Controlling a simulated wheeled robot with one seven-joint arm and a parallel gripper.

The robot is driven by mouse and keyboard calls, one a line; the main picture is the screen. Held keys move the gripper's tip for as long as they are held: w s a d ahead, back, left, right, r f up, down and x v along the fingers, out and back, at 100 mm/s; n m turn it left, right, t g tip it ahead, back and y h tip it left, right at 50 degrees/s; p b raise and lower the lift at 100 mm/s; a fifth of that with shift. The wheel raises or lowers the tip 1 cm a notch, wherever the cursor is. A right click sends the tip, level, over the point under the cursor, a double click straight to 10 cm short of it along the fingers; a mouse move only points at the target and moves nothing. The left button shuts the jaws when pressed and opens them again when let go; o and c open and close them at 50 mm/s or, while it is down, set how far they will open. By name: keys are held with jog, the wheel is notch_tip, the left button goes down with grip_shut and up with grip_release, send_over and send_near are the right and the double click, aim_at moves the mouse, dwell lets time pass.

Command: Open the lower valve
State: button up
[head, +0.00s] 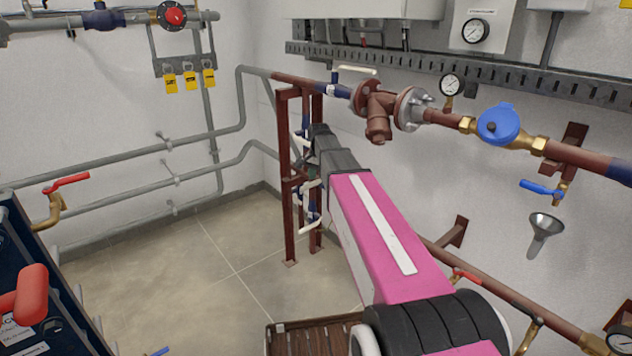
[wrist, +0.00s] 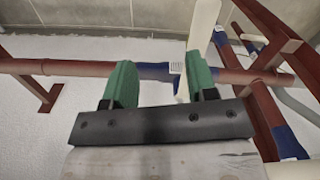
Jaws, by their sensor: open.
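The lower valve shows in the wrist view as a dark blue valve body (wrist: 154,71) on a red-brown pipe, with a long white lever (wrist: 204,22). The lever passes close to the right green finger, which hides part of it; I cannot tell whether they touch. My gripper (wrist: 159,61) is open, with its two green fingers apart and the blue body seen between them. In the head view white levers (head: 308,187) show by the red-brown frame, just beyond my pink arm.
The red-brown frame (head: 286,180) stands close to my gripper. The upper pipe carries a rusty strainer (head: 376,118) and a blue meter (head: 498,124). A lower pipe with a red lever (head: 467,277) runs at right. The tiled floor (head: 200,270) at left is clear.

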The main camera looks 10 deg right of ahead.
aim_at(316, 181)
jog(key=w+r+m, duration=0.2)
jog(key=w+r, duration=0.3)
jog(key=r, duration=0.1)
notch_tip(316, 181, down, 10)
jog(key=shift+w+a+f, duration=0.1)
jog(key=shift+a+f, duration=0.05)
grip_shut()
dwell(0.3)
